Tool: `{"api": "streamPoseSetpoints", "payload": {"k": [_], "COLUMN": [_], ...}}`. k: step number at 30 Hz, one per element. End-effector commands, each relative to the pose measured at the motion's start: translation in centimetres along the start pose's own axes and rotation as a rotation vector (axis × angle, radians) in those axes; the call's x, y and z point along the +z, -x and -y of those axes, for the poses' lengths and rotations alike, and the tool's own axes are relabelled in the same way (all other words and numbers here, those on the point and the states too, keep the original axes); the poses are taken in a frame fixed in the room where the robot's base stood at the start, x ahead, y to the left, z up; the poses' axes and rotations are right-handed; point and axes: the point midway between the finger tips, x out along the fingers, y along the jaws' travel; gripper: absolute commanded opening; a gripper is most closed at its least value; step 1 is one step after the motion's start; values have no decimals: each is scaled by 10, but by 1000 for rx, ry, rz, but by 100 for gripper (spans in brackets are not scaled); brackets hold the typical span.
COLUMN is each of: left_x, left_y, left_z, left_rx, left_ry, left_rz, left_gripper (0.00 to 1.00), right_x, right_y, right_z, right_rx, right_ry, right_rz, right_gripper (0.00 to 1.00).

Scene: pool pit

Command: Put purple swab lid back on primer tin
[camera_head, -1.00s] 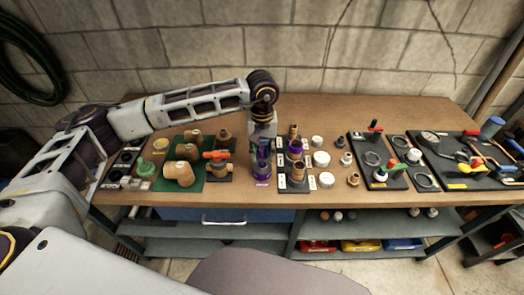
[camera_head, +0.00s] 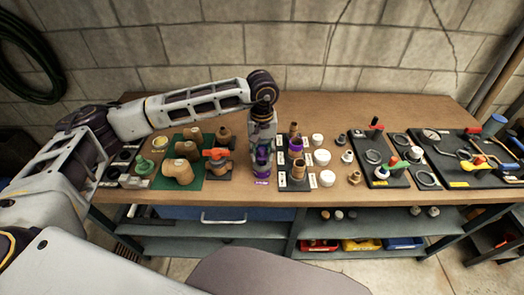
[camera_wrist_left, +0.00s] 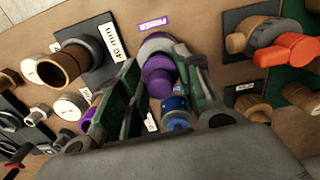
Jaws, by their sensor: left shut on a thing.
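The purple swab lid (camera_wrist_left: 158,76) is between the fingers of my left gripper (camera_wrist_left: 158,88), which is shut on it. In the head view my left gripper (camera_head: 262,146) points down at the primer tin (camera_head: 262,168), behind its purple label (camera_head: 262,182). In the left wrist view the tin's grey and purple rim (camera_wrist_left: 160,44) shows just beyond the lid, beside the PRIMER label (camera_wrist_left: 154,24). The fingers hide part of the lid and tin; I cannot tell whether the lid touches the tin. My right gripper is out of view.
A dark board with copper pipe pieces (camera_head: 298,170) stands close on the right, with white caps (camera_head: 320,140) beyond it. A red-handled valve (camera_head: 217,155) and a green mat with brown fittings (camera_head: 182,172) are on the left. A blue-labelled can (camera_wrist_left: 176,113) is close to the fingers.

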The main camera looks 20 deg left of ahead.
Motion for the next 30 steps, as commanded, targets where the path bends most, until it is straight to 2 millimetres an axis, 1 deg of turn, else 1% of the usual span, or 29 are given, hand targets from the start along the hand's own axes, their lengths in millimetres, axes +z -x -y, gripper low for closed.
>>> {"api": "streamPoseSetpoints", "payload": {"k": [12, 22, 25, 30], "left_x": [0, 0, 0, 0], "left_y": [-8, -8, -8, -11], "left_z": [0, 0, 0, 0], "left_rx": [0, 0, 0, 0], "left_ry": [0, 0, 0, 0], "left_rz": [0, 0, 0, 0], "left_gripper": [19, 19, 19, 19], "right_x": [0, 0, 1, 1], "right_y": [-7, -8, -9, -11], "right_z": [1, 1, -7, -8], "right_rx": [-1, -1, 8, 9], "right_ry": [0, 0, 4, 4], "right_rz": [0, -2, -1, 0], "right_gripper": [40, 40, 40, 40]}}
